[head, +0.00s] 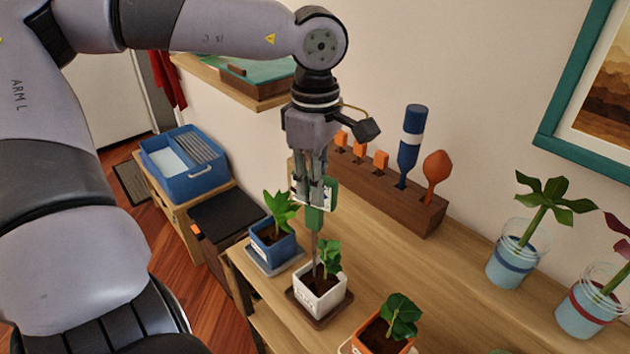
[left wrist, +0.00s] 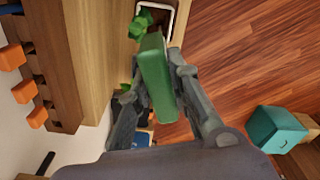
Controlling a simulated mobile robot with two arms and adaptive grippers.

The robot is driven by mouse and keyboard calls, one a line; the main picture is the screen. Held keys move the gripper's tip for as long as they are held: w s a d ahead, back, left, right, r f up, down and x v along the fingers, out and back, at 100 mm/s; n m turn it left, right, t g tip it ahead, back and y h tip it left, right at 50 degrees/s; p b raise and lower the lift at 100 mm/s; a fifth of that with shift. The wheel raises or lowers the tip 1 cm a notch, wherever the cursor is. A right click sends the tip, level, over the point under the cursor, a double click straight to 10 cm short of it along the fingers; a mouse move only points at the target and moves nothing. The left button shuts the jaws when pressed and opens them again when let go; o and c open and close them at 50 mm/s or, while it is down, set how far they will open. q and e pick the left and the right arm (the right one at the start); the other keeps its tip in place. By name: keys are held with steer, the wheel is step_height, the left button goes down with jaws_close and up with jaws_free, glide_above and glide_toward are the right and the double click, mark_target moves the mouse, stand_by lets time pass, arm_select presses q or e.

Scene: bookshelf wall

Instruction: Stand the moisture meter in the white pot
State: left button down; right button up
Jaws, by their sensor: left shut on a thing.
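My left gripper (head: 312,196) points down above the bench and is shut on the green moisture meter (head: 315,217). The meter is upright, with its thin probe pointing down at the white pot (head: 319,299). The probe's lower end meets the pot's left inner side beside a small green plant (head: 328,257); I cannot tell how deep it is in the soil. In the left wrist view, the meter's green body (left wrist: 157,75) lies between the two fingers, and part of the white pot's rim (left wrist: 172,20) shows beyond it. My right gripper is not in view.
A blue pot (head: 273,248) stands left of the white pot, and an orange pot (head: 385,335) stands right in front. Behind is a wooden tool block (head: 385,187) with a blue-handled tool and orange pieces. Glass jars with plants (head: 510,262) stand at the right.

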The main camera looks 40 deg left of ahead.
mark_target(315, 218)
arm_select(q)
steer(key=shift+f+b, duration=3.65)
steer(key=shift+f, duration=0.4)
steer(key=c, duration=1.4)
jaws_free()
steer(key=shift+o, duration=0.4)
steer(key=o, duration=0.3)
steer(key=shift+r, duration=0.1)
step_height(315, 218, up, 9)
steer(key=p, duration=0.6)
steer(key=shift+p, duration=0.35)
